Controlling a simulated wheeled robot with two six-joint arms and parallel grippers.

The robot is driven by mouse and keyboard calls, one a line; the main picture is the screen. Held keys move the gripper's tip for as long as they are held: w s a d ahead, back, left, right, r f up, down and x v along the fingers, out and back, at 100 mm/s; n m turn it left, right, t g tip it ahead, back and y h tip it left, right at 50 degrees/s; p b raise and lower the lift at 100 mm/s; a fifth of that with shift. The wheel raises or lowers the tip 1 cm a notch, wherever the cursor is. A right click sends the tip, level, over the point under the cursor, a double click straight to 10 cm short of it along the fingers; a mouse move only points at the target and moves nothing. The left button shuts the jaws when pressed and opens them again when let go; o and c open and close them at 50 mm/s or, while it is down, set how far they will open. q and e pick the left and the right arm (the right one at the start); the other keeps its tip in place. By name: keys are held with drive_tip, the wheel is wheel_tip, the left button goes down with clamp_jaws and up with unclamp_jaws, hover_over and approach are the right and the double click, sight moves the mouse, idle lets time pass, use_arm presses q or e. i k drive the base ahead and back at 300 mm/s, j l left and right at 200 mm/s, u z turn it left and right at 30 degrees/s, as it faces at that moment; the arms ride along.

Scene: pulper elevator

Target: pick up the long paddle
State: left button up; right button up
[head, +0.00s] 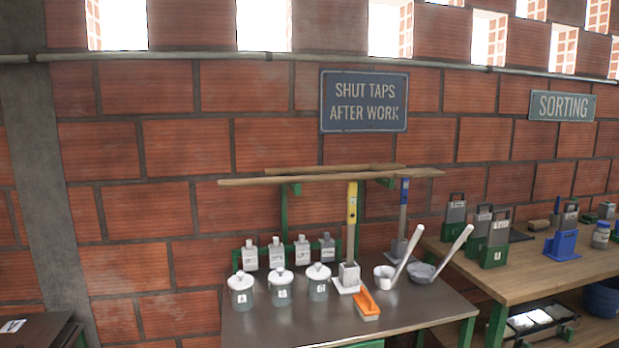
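A long wooden paddle (300,179) lies level across green brackets on a rack behind the metal table, with its flatter end to the right. A second, shorter-looking wooden pole (330,169) lies just behind and above it. Which of the two is the named paddle is not marked; the front one looks longer. Neither of my grippers shows in the head view.
The metal table (245,325) holds lidded jars (281,288), bottles (302,252), two ladles (421,272) and an orange brush (366,304). A wooden table (535,280) with several tools stands at right. Wall signs hang above. The wall left of the rack is bare.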

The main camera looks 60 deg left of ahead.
sight(417, 173)
drive_tip(key=u, duration=1.75)
